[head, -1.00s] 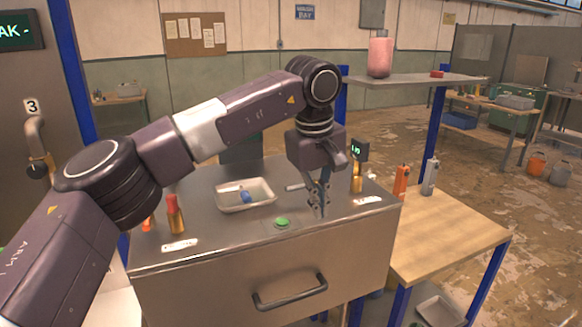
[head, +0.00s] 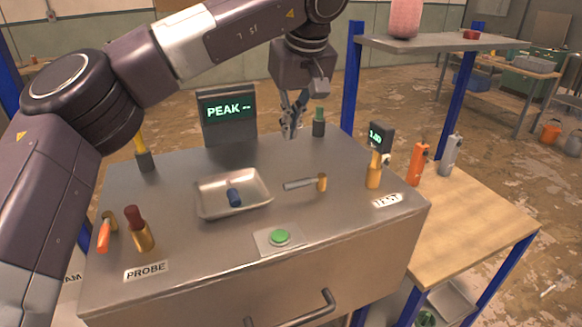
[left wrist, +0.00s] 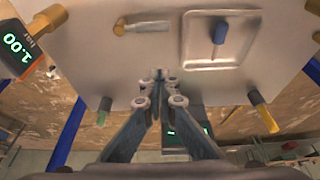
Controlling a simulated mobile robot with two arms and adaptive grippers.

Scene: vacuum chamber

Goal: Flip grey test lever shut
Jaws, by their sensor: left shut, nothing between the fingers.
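The grey test lever (head: 301,184) lies low over the bench top, its grey handle pointing left from a brass pivot (head: 322,182). It also shows in the left wrist view (left wrist: 147,27). My left gripper (head: 291,126) is shut and empty. It is above the back part of the bench, beyond the lever and apart from it. The left wrist view shows its fingertips (left wrist: 159,78) together, with the lever farther up in the picture. A TEST label (head: 387,200) is at the bench's right front. My right gripper is not in view.
A metal tray (head: 207,208) holding a blue item is left of the lever. A green button (head: 279,237) is in front. A PEAK display (head: 227,116) stands behind. A brass fitting (head: 373,176) and a small display (head: 381,137) are at right. A red-topped fitting (head: 143,238) stands at left.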

